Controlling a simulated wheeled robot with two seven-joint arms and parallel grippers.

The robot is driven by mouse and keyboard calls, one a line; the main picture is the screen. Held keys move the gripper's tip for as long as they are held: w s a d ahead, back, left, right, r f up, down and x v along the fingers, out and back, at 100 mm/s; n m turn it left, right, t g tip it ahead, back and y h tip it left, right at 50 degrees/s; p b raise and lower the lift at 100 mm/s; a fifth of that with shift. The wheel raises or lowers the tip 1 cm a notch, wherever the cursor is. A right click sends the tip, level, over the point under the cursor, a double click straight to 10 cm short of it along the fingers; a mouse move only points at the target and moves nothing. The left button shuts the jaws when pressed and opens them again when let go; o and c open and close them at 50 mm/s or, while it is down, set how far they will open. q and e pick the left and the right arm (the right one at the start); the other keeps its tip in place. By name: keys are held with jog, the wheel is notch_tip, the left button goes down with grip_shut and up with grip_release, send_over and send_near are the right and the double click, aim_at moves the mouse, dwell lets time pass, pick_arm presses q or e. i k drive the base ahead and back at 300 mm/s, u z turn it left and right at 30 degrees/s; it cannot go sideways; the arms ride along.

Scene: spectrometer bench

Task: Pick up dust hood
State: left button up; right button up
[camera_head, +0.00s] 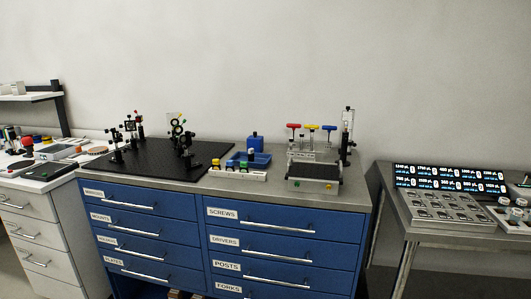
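I cannot make out anything in the head view that is clearly a dust hood. A grey and dark box-like unit (314,172) stands at the right of the blue cabinet's top, with small coloured knobs low on its front; I cannot tell what it is. A black optical breadboard (150,168) lies on the left of the same top and carries several small black optic mounts (184,150). Neither of my grippers is in view.
The blue drawer cabinet (285,226) has labelled drawers, all shut. Hex drivers with coloured handles (311,127) stand behind the box-like unit. A blue tray (254,160) lies beside it. A white bench (62,177) is at left. A grey table (391,188) with lit displays (450,179) is at right.

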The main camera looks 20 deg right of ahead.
aim_at(254, 141)
jog(key=u, duration=0.85)
jog(key=i, duration=1)
jog(key=z, duration=0.45)
